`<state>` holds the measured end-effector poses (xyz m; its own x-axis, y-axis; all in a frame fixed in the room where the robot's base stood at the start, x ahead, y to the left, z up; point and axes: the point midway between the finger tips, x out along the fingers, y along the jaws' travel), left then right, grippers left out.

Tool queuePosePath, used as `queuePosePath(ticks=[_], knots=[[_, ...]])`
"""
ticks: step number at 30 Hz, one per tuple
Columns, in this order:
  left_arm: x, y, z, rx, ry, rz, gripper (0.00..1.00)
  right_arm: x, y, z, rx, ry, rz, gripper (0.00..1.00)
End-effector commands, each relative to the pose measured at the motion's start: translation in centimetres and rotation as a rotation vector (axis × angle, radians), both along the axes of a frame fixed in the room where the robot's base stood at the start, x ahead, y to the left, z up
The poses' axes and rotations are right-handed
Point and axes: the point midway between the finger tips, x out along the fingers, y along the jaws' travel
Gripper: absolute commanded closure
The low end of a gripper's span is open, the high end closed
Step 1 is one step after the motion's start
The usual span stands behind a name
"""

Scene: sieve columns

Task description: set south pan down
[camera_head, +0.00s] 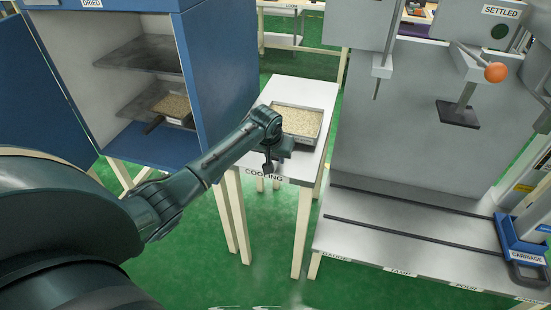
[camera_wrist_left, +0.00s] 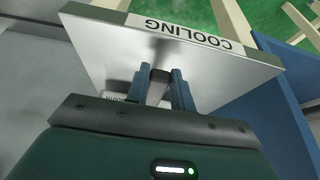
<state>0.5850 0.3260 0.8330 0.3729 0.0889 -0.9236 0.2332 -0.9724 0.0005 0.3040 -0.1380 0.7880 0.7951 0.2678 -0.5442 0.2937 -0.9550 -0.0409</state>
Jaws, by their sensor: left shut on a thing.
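My left gripper (camera_head: 272,158) is at the pan's near side, over the table's front edge. In the left wrist view the gripper (camera_wrist_left: 160,82) is shut on a dark piece, which appears to be the pan's handle. The pan is mostly hidden there, and its label is unreadable. My right gripper is not in view.
An open blue cabinet (camera_head: 217,60) marked DRIED stands left, with a second grain-filled pan (camera_head: 172,106) on a lower shelf. To the right is a grey bench (camera_head: 400,235) with rails and a blue carriage (camera_head: 520,240). Green floor shows between cabinet and bench.

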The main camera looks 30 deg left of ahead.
Motion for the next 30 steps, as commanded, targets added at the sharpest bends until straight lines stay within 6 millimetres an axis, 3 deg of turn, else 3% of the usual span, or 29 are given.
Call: queuePosePath(ticks=[4, 14, 15, 22, 30], knots=[[0.1, 0.0, -1.1, 0.0, -0.007, -0.002, 1.0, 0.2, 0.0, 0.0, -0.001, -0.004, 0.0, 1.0], [0.2, 0.0, -1.3, 0.0, -0.007, -0.001, 1.0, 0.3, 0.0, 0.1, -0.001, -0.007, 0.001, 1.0], [0.0, 0.0, -1.5, 0.0, 0.0, -0.001, 0.74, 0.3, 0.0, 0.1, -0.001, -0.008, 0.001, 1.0], [0.0, 0.0, -1.5, 0.0, -0.001, 0.0, 0.55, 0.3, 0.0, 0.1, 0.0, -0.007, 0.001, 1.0], [0.0, 0.0, -1.3, 0.001, -0.002, -0.001, 0.55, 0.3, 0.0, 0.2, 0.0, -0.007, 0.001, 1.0]])
